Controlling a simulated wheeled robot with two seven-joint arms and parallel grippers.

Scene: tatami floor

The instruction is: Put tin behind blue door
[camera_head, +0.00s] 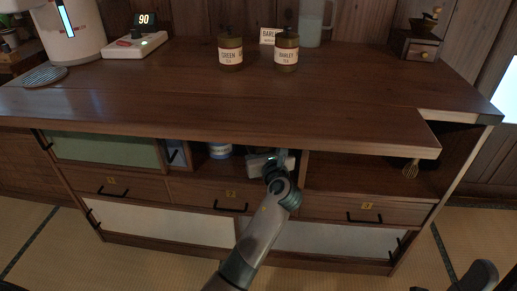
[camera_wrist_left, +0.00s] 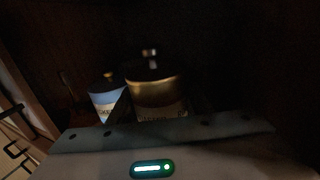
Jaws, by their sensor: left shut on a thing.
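My left gripper (camera_head: 268,163) reaches into the open middle compartment of the cabinet, under the counter top. In the left wrist view it is shut on a dark tin with a gold band and a pale label (camera_wrist_left: 157,92). This tin is hidden in the head view. A second tin with a blue label (camera_wrist_left: 106,97) stands beside it, to the left; it also shows in the head view (camera_head: 219,151). The blue door (camera_head: 175,154) shows as a narrow panel with a dark handle, left of the open compartment.
A green door panel (camera_head: 105,150) is left of the blue door. Numbered drawers (camera_head: 232,194) lie below. Two dark tea tins, green tea (camera_head: 231,54) and barley tea (camera_head: 286,54), stand on the counter. A whisk (camera_head: 411,168) is in the right-hand open compartment.

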